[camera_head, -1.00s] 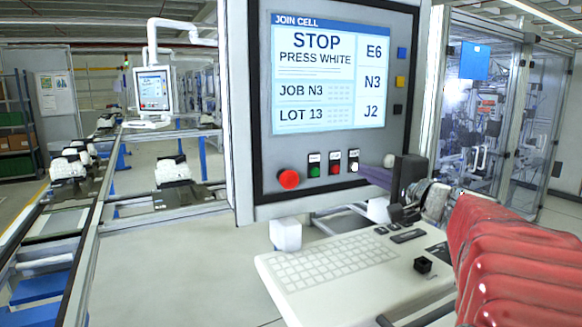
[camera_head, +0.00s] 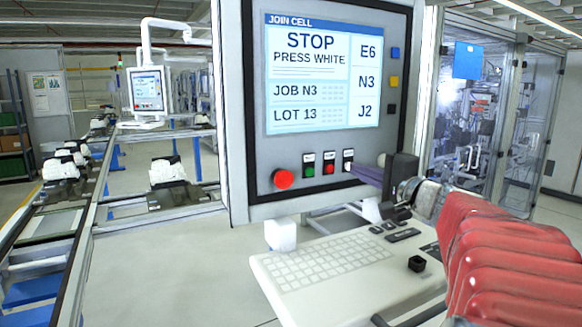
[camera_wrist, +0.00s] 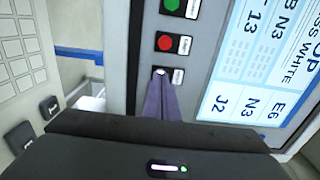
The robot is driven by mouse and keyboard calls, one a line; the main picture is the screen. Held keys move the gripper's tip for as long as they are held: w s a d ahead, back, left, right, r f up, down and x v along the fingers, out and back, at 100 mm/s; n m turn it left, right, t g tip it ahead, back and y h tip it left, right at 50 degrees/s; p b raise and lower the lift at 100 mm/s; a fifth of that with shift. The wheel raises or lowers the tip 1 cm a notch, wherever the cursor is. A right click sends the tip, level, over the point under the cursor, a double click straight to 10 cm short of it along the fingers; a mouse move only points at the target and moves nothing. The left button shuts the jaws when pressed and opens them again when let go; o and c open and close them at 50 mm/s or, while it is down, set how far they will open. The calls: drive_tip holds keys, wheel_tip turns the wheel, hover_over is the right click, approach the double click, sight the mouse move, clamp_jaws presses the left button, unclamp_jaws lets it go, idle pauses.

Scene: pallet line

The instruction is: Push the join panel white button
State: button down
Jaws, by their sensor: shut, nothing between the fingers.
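The join panel (camera_head: 400,40) is a grey upright box with a lit screen (camera_head: 322,75) reading "STOP PRESS WHITE". Below the screen are a large red knob (camera_head: 283,179), a green button (camera_head: 309,172), a red button (camera_head: 328,169) and the small white button (camera_head: 348,168). In the wrist view the white button (camera_wrist: 160,71) shows at the tips of my purple fingers. My gripper (camera_head: 357,170) is shut and empty, its fingertips right at the white button. I cannot tell whether they touch it. The fingers partly cover the button.
A pale keyboard shelf (camera_head: 340,265) with a small black block (camera_head: 417,264) lies below my arm. Blue, yellow and black squares (camera_head: 394,81) line the panel's right side. A glass-walled cell (camera_head: 480,110) stands at right, a conveyor line (camera_head: 90,215) at left.

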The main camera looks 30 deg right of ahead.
drive_tip(key=shift+w, duration=0.65)
idle(0.6)
drive_tip(key=shift+s, duration=2.5)
drive_tip(key=shift+s, duration=0.15)
